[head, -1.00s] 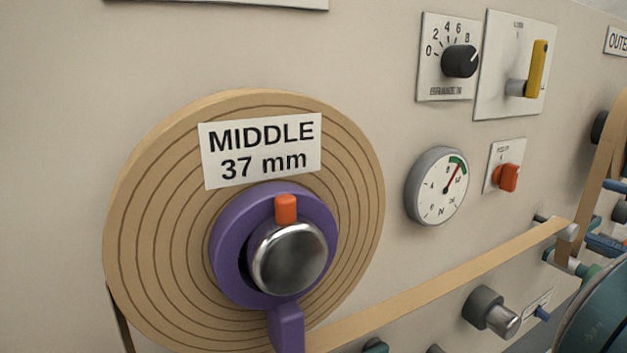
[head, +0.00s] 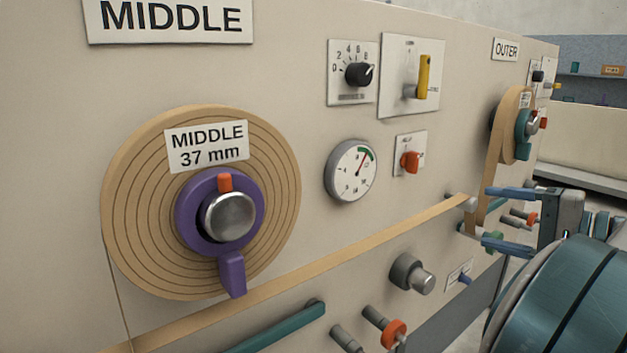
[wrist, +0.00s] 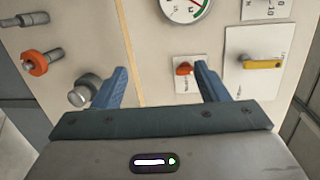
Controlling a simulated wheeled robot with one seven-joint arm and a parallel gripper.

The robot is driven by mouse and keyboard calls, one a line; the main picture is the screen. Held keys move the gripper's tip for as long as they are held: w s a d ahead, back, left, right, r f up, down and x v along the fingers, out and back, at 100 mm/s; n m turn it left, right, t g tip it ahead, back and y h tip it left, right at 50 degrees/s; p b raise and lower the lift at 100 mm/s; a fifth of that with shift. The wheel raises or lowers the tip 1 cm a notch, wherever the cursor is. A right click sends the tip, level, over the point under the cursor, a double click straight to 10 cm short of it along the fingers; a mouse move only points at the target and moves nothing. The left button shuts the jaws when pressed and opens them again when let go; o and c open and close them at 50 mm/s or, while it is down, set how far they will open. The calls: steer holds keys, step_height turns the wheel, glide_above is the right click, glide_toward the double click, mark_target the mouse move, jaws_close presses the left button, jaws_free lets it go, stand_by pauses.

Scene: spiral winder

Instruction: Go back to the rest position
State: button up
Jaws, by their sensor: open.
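My gripper (head: 486,214) is at the right of the head view, with its two blue fingers spread apart and pointing left toward the winder's panel. In the wrist view my gripper (wrist: 160,68) is open, with nothing held between the fingers. The panel lies beyond them, and a tan paper strip (wrist: 135,55) crosses it between the fingers in that picture. My teal arm fills the lower right of the head view.
The panel carries the MIDDLE roll (head: 130,180) with a purple hub (head: 188,222), a round gauge (head: 350,171), a red switch (head: 411,162), a yellow lever (head: 423,76) and a grey knob (head: 412,273). The outer roll (head: 508,125) is behind my gripper. Wall space left of the MIDDLE roll is clear.

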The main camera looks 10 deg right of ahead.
steer(key=s+a+f+n+g+h+p, duration=0.2)
steer(key=a+n+g+h+p, duration=0.2)
steer(key=a+p, duration=0.5)
steer(key=s+a+f+n+g+h+p, duration=0.2)
steer(key=a+n+g+p, duration=0.5)
steer(key=a, duration=1)
steer(key=n+h+p, duration=0.1)
steer(key=p, duration=0.1)
steer(key=shift+f+n+h+p, duration=0.3)
steer(key=shift+n+h+p, duration=0.1)
